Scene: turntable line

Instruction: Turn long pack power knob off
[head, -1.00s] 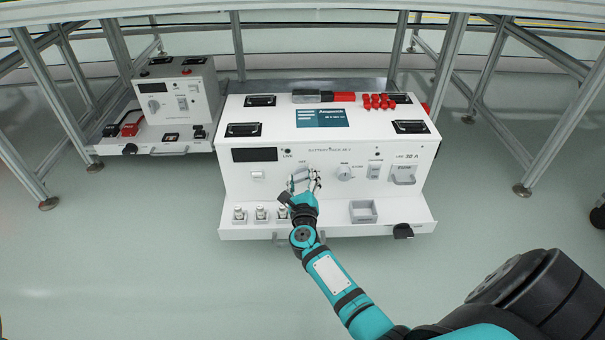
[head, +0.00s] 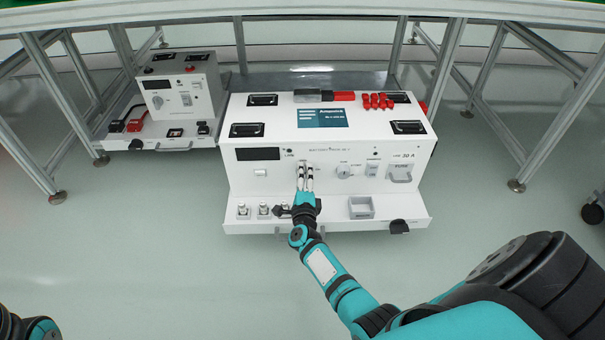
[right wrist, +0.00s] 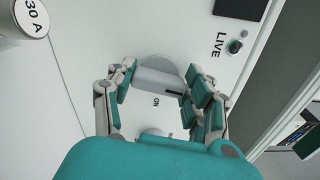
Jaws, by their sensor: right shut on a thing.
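The long pack (head: 345,195) is a wide white unit on the floor under the table frame. Its power knob (right wrist: 156,79), a grey round knob with a raised bar, shows in the right wrist view; an "ON" label is beside it. My right gripper (head: 306,178) is at the middle of the pack's front panel and is shut on the knob, with its fingers (right wrist: 160,86) on both sides of the bar. In the head view the fingers mostly hide the knob.
A second, smaller white pack (head: 205,98) stands behind on the left. A smaller white knob (head: 344,172), a switch (head: 372,168) and a fuse handle (head: 400,177) are right of my gripper. Metal table legs (head: 555,120) flank the packs. The floor in front is clear.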

